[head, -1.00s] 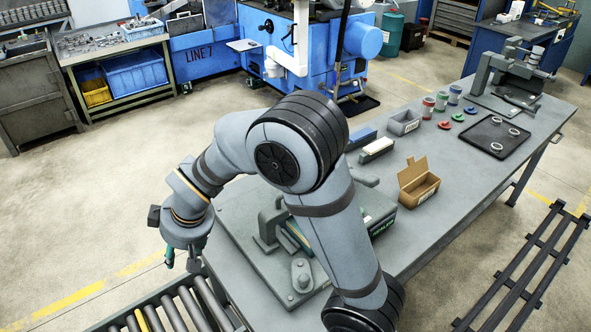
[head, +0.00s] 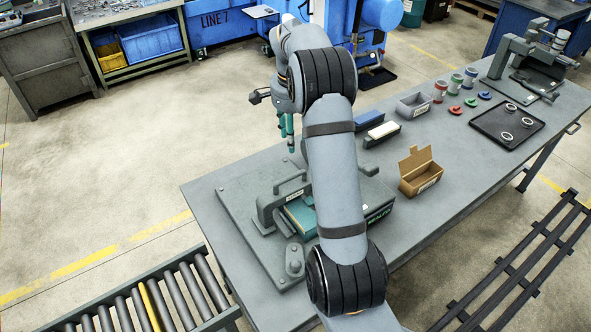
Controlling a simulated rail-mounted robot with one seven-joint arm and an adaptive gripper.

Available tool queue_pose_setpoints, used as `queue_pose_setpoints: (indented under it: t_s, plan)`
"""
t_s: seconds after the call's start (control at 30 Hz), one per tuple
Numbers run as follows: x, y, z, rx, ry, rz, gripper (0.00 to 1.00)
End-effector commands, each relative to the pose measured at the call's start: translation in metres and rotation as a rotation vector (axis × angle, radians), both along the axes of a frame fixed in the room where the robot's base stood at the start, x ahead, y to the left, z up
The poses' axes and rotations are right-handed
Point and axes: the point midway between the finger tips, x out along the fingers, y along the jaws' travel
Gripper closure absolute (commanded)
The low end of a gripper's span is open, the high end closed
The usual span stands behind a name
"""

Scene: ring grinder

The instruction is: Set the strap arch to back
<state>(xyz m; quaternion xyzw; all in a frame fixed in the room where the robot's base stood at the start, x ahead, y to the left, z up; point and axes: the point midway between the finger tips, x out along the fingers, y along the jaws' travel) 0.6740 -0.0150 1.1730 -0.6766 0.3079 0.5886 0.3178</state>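The strap arch (head: 268,208) is a grey bar frame on the flat grey base plate (head: 232,195) of a bench machine. It stands at the left side of the machine's teal and dark body, which carries green lettering. A small pale label shows on its upper bar, too small to read. My arm crosses in front and hides the machine's middle and part of the arch's right side. My gripper (head: 288,140), with teal fingers pointing down, hangs above and behind the arch, apart from it. Its finger gap is too small to judge. I see nothing held in it.
Behind the machine on the bench (head: 460,140) stand a blue block (head: 368,120), a cream-topped block (head: 382,132), a grey bin (head: 414,104) and an open cardboard box (head: 421,175). A dark tray (head: 508,125) with rings lies farther right. A roller conveyor (head: 150,300) is at front left.

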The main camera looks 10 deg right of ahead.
Motion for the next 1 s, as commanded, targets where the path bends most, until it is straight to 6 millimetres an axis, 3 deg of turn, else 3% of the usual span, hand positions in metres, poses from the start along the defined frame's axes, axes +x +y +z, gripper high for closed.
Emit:
queue_pose_setpoints:
  t_s: [0.1, 0.17, 0.37, 0.73, 1.0]
  plan:
    - [-0.027, 0.01, -0.003, 0.045, 0.091, -0.198, 0.6]
    - [-0.033, 0.013, -0.003, 0.059, 0.113, -0.268, 0.6]
    - [-0.035, 0.013, -0.017, 0.061, 0.118, -0.327, 0.6]
    - [-0.036, 0.013, -0.082, 0.062, 0.118, -0.324, 0.6]
    - [-0.034, 0.013, -0.106, 0.063, 0.112, -0.322, 0.6]
